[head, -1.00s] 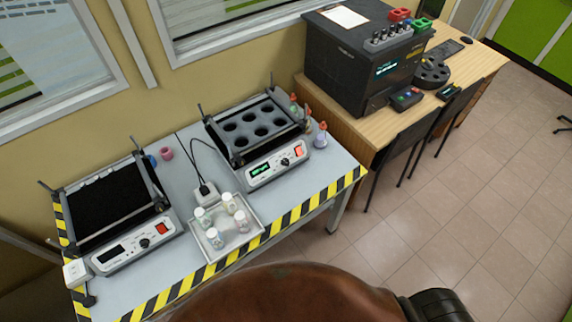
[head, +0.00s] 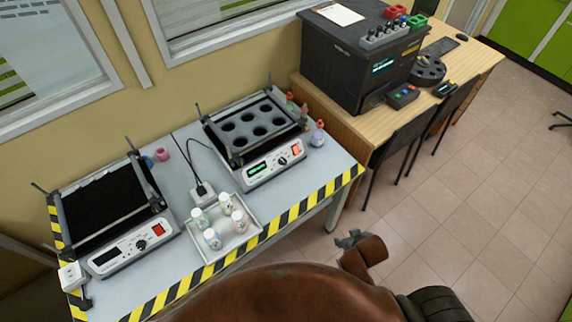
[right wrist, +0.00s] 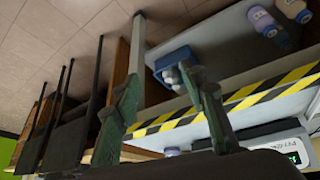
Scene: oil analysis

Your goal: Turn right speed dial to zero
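The right shaker (head: 256,130) stands on the grey bench with its front panel facing me. Its black speed dial (head: 283,161) sits between the lit green display and the red switch; its setting is too small to read. My right gripper (head: 352,239) is in front of the bench's right end, low and apart from the dial. In the right wrist view its two green fingers (right wrist: 160,78) are spread with a gap and nothing held between them. Part of a panel with a green display (right wrist: 292,158) shows at that view's lower right; the dial is not visible there. My left gripper is not in view.
The left shaker (head: 110,220) has its own dial and a dark display. A tray (head: 238,247) with several capped bottles sits between the shakers. A white plug (head: 203,193) and cable lie behind it. Black chairs (head: 400,155) stand by the wooden desk at right.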

